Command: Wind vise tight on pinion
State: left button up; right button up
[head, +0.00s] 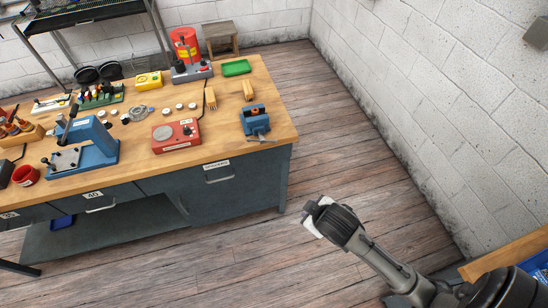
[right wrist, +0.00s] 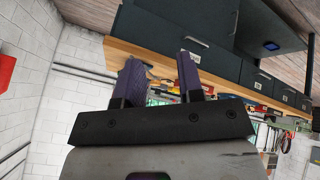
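The small blue vise (head: 255,124) stands at the right front corner of the workbench in the head view. A small orange-red part shows at its top; I cannot tell whether this is the pinion. A thin handle seems to show at the vise's front, too small to read how tight it is. My right gripper (head: 314,217) is over the floor, in front of and to the right of the bench, well apart from the vise. In the right wrist view my right gripper (right wrist: 162,78) has its two dark fingers apart with nothing between them. My left gripper is not in view.
The wooden workbench (head: 228,153) holds a red scale-like box (head: 176,136), a blue press (head: 98,145), brushes (head: 210,97) and a green tray (head: 236,68). A white block wall (head: 420,100) is on the right. The floor between is clear.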

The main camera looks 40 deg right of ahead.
jog(key=w+d+f+n+t+h+b, duration=0.1)
jog(key=w+d+f+t+h+b, duration=0.35)
jog(key=w+d+f+b, duration=0.9)
jog(key=n+t+y+p, duration=0.1)
jog(key=n+t+y, duration=0.6)
jog(key=n+y, duration=0.25)
send_near(262, 140)
jog(key=w+d+f+h, duration=0.1)
jog(key=w+d+f, duration=0.2)
jog(key=w, duration=0.3)
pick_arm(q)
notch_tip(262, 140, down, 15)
pick_arm(e)
jog(key=shift+w+a+r, duration=0.15)
jog(key=shift+w+a, duration=0.15)
jog(key=shift+w, duration=0.35)
jog(key=shift+c, duration=0.3)
